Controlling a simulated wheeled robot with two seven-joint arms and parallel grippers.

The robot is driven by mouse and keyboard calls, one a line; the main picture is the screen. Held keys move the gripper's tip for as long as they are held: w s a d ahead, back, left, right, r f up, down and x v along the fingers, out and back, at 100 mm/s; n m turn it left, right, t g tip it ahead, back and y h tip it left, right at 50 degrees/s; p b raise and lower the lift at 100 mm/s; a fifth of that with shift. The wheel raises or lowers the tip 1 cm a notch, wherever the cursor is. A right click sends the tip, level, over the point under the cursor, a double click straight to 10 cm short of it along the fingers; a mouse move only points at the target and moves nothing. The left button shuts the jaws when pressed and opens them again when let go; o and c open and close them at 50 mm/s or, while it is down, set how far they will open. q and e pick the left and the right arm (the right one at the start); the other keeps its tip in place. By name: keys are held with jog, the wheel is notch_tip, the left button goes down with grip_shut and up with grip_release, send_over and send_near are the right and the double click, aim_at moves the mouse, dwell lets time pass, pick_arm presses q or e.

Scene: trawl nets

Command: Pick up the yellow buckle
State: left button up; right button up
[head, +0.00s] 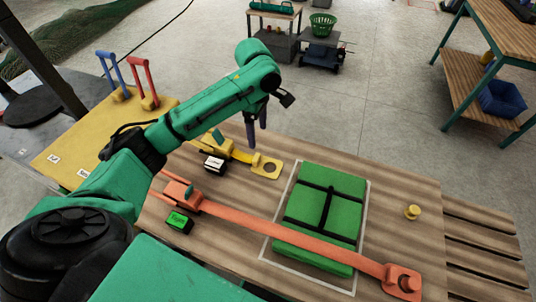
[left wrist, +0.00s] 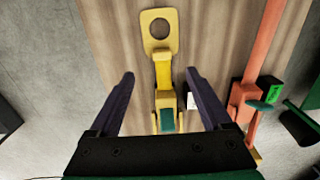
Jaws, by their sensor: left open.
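The yellow buckle (head: 224,149) lies on the wooden table, with a short yellow strap leading to a flat end plate (head: 265,167) that has a round hole. In the left wrist view the buckle body (left wrist: 166,100) with its green tab lies between and below my fingers, and the plate (left wrist: 158,18) is at the top. My left gripper (head: 257,129) is open and empty above the table, beyond the buckle in the head view; its spread fingers (left wrist: 160,75) straddle the strap line in the wrist view. My right gripper is not in view.
A black box with a white label (head: 215,164) sits close beside the buckle. An orange strap (head: 290,234) crosses a green package (head: 320,192). A small green-faced box (head: 179,222) and a yellow knob (head: 412,211) are on the table. A yellow board (head: 85,140) carries blue and red handles.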

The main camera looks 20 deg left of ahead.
pick_arm(q)
send_over(258, 157)
jog(key=s, duration=0.1)
notch_tip(258, 157, down, 4)
jog(key=shift+f, duration=0.1)
jog(key=f, duration=0.5)
jog(key=w+f+p, duration=0.1)
jog(key=f, duration=0.1)
jog(key=shift+f, duration=0.6)
grip_shut()
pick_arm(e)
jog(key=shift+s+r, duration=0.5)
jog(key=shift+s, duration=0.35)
